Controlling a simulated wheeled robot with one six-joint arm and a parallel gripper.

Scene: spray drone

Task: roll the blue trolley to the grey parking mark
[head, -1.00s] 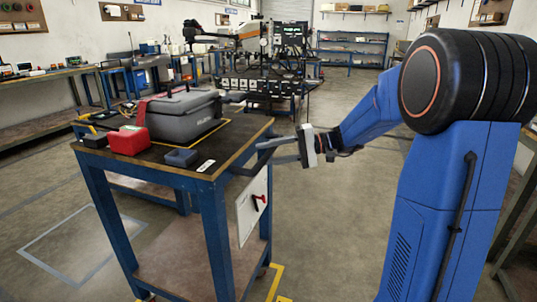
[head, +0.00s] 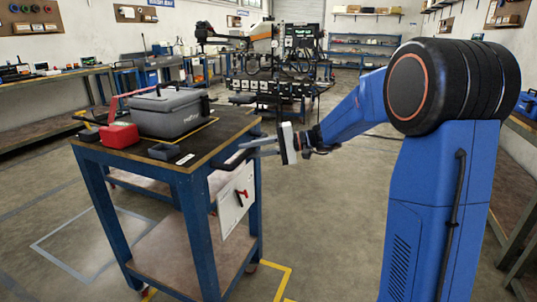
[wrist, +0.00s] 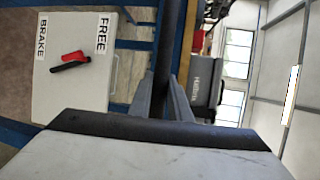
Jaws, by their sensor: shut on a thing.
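The blue trolley (head: 191,225) has a dark top and a lower shelf and stands left of my arm in the head view. My gripper (head: 257,149) is shut on its dark handle (head: 232,162) at the right end. The handle shows as a dark bar (wrist: 165,50) between my fingers in the wrist view. A white brake plate (head: 236,203) hangs below the handle. In the wrist view its red and black lever (wrist: 70,61) lies beside the labels BRAKE and FREE. The grey parking mark (head: 60,263) is an outline on the floor left of the trolley, partly hidden behind its legs.
A grey case (head: 172,113), a red box (head: 119,135) and small dark blocks ride on the trolley top. A yellow floor mark (head: 280,285) shows beside the trolley's right legs. A workbench (head: 50,100) lines the left wall. The drone rack (head: 275,85) stands behind.

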